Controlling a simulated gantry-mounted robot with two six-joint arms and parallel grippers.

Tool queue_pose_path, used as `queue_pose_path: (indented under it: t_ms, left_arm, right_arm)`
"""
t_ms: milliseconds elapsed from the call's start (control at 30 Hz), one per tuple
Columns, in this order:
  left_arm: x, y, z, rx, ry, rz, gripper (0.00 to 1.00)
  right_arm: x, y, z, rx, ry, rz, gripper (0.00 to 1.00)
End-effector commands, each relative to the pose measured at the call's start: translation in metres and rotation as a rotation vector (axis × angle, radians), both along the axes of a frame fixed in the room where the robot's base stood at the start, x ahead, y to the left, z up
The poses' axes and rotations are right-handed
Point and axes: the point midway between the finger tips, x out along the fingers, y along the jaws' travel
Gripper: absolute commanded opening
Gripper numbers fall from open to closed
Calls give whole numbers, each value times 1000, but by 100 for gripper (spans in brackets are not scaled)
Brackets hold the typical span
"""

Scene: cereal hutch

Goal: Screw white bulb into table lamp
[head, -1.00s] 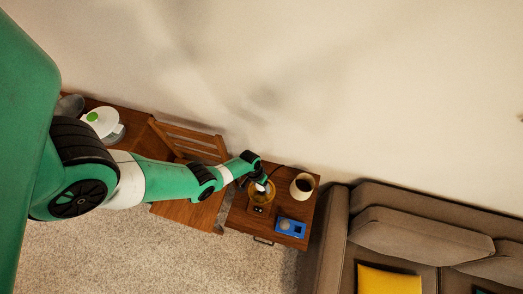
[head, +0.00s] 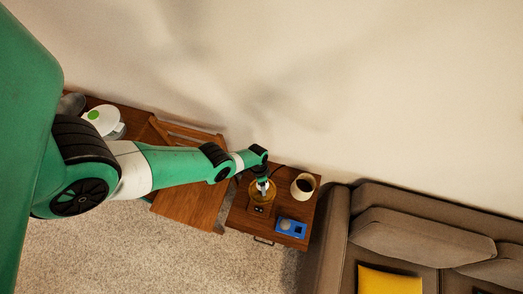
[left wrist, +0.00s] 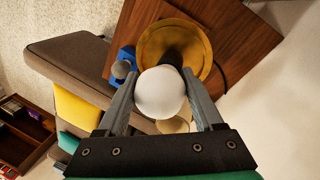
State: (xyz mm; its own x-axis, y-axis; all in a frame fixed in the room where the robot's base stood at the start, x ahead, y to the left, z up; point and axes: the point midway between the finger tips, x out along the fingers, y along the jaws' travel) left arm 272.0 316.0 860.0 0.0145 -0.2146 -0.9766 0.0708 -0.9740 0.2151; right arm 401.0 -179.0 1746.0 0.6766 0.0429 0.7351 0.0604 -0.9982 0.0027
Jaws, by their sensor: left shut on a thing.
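My left gripper (left wrist: 160,84) is shut on the white bulb (left wrist: 160,95), with one finger on each side of the globe in the left wrist view. The round brass-coloured table lamp base (left wrist: 200,36) is just beyond the bulb, with a dark centre partly hidden by it. I cannot tell whether the bulb touches the socket. In the head view the left gripper (head: 262,181) is over the lamp base (head: 264,198) on the small wooden table (head: 240,219). My right gripper is not in view.
A cream, open-topped round object (head: 302,186) stands close right of the lamp. A blue box (head: 291,226) lies in front of it. A dark cord runs behind the lamp. A wooden chair (head: 187,205) is left and a brown sofa (head: 420,215) right of the table.

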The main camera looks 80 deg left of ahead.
Motion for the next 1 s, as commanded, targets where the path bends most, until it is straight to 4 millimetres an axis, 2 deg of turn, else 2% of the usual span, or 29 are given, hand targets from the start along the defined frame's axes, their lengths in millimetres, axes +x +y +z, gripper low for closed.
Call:
queue_pose_path:
  t_ms: [267, 533, 867, 1000]
  left_arm:
    - [0, 1, 0, 2, -1, -29, 14]
    - [1, 2, -1, 2, -2, -343, 14]
    - [1, 3, 0, 2, -3, -384, 14]
    - [1, 3, -2, 2, -2, -542, 14]
  right_arm:
    - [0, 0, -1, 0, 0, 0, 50]
    - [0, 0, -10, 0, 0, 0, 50]
    - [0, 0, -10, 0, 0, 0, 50]
    - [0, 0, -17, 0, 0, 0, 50]
